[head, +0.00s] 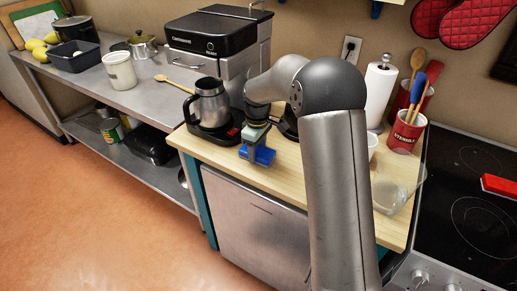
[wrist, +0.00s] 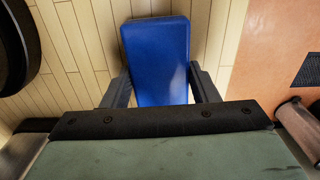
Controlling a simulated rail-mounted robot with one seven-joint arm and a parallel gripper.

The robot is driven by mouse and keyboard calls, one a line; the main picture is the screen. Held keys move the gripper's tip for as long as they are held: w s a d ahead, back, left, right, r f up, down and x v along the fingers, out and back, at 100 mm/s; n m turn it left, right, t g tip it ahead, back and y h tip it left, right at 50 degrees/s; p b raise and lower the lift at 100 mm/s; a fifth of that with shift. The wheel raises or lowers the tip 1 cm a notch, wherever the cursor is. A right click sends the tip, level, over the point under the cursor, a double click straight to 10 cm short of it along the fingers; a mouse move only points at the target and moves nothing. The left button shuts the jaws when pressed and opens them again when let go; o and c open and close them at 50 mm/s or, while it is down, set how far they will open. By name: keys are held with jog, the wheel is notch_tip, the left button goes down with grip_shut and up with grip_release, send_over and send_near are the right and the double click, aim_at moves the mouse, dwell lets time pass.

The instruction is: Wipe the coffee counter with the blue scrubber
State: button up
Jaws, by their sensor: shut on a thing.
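The blue scrubber (head: 258,154) is at the front part of the wooden coffee counter (head: 288,180) in the head view. My gripper (wrist: 161,88) is shut on the scrubber, with one finger on each side of it. In the wrist view the blue scrubber (wrist: 157,50) sticks out beyond the fingers over the light wood planks (wrist: 75,40). I cannot tell whether its underside touches the counter. In the head view my gripper (head: 254,143) points down, and my arm hides the middle of the counter.
A steel coffee pot (head: 209,104) on a black base (head: 212,131) stands just left of the scrubber. A clear glass dish (head: 395,192) sits at the counter's right end, near the cooktop (head: 475,210). A paper towel roll (head: 379,95) and red utensil crock (head: 405,133) stand behind.

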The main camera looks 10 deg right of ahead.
jog(key=shift+w+a+r, duration=0.1)
jog(key=shift+w+a, duration=0.05)
jog(key=shift+a, duration=0.05)
jog(key=shift+r+p, duration=0.35)
jog(key=shift+p, duration=0.05)
notch_tip(320, 180, up, 2)
jog(key=shift+d+r+p, duration=0.1)
jog(key=shift+p, duration=0.25)
jog(key=shift+r+p, duration=1.75)
jog(key=shift+r, duration=0.85)
